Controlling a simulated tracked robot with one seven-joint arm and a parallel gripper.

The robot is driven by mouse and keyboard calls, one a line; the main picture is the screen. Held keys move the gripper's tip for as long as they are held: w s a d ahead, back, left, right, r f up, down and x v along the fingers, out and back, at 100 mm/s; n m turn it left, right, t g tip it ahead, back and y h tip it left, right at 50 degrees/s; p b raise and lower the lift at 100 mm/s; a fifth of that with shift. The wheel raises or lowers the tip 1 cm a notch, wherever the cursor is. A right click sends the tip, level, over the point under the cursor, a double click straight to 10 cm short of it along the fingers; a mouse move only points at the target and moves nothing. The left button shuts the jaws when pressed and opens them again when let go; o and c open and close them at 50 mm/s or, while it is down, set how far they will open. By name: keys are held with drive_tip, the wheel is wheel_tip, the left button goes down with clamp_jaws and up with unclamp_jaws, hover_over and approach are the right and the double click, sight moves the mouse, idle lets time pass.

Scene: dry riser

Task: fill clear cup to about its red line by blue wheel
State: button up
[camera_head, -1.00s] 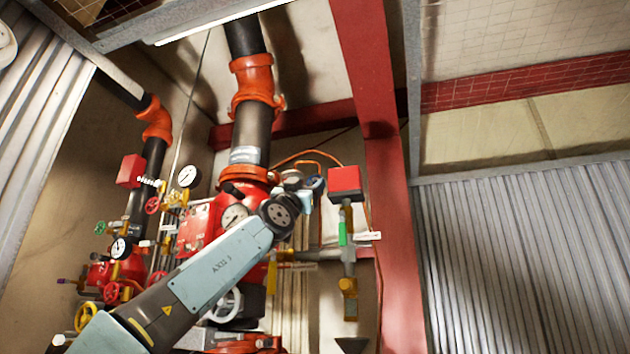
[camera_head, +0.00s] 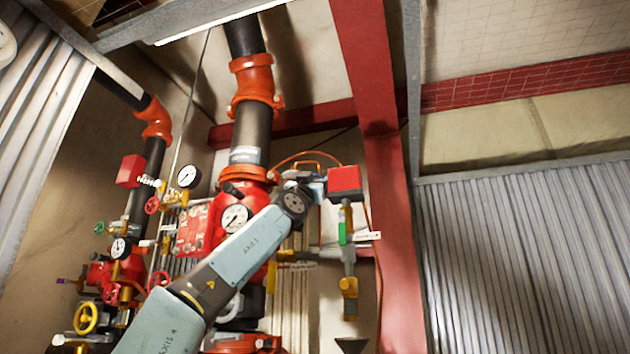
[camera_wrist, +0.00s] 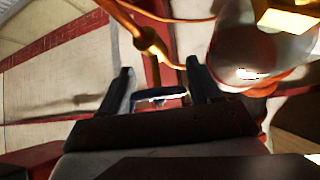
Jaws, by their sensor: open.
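In the wrist view my gripper (camera_wrist: 159,80) is open, its two dark fingers pointing up the picture. A dark blue bar-like part (camera_wrist: 160,97) shows between the fingers, apparently the blue wheel seen edge-on; I cannot tell whether they touch it. In the head view a small blue patch (camera_head: 318,190) shows beside the arm's end, left of a red box; I cannot tell whether it is wheel or gripper. My arm hides most of the gripper there. I cannot make out the clear cup or its red line in either view.
An orange pipe (camera_wrist: 150,40) runs close ahead of the fingers. A red box (camera_head: 345,180), a valve with a green handle (camera_head: 342,233) and a red steel column (camera_head: 385,190) stand right of the arm. Red valve bodies and gauges (camera_head: 236,218) crowd its left.

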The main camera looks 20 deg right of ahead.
drive_tip(key=c, duration=0.7)
drive_tip(key=shift+n+t+y, duration=0.3)
drive_tip(key=shift+n+t, duration=0.1)
drive_tip(key=shift+n, duration=0.1)
drive_tip(key=shift+w+a+r+n+t+y, duration=0.1)
drive_tip(key=shift+a+n+t+y, duration=0.05)
drive_tip(key=shift+n+t+y, duration=1.15)
drive_tip(key=shift+a+n+t+y, duration=0.1)
drive_tip(key=shift+n+t+y, duration=0.7)
drive_tip(key=shift+n, duration=0.9)
drive_tip(key=o, duration=0.7)
